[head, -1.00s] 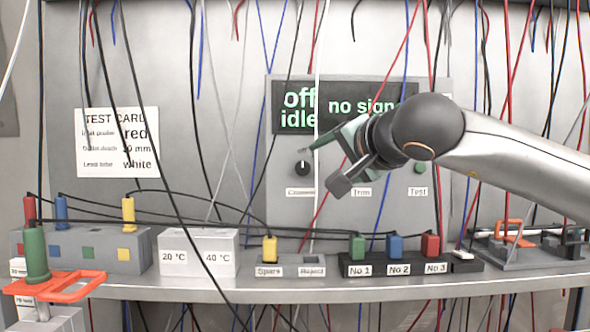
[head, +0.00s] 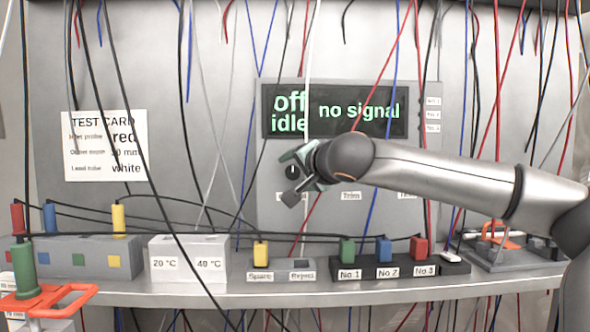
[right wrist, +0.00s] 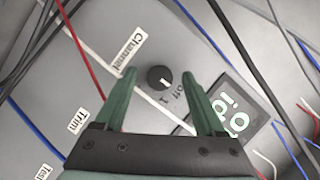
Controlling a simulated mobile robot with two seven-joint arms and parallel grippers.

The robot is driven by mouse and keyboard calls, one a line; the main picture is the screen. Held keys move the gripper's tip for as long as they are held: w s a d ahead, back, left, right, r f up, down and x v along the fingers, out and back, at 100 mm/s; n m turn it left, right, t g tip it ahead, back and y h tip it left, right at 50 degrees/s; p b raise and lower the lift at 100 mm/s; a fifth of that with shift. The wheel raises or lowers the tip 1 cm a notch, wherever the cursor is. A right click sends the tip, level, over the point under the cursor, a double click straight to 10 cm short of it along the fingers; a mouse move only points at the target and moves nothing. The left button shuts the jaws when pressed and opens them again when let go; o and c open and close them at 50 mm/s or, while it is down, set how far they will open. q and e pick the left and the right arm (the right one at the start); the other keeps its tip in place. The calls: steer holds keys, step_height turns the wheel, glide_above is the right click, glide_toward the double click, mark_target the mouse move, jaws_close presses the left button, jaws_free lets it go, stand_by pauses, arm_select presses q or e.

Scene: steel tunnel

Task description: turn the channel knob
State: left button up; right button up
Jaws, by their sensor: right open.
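The channel knob (right wrist: 160,78) is a round black knob with a white mark on the grey panel, beside a "Channel" label and small "off" and "1" markings. In the head view the knob (head: 292,171) shows between the fingers of my right gripper (head: 289,177). In the right wrist view the green fingers of my right gripper (right wrist: 160,75) are open on both sides of the knob, with visible gaps; I cannot tell how far the tips stand from the panel. The screen (head: 355,112) reads "off idle" and "no signal". My left gripper is not in view.
Loose wires hang in front of the panel, with a white one (head: 306,60) and a red one (head: 385,70) near my right arm.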

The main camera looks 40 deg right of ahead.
steer(key=shift+w+d, duration=0.1)
steer(key=shift+w, duration=0.15)
steer(key=shift+c, duration=0.4)
jaws_close()
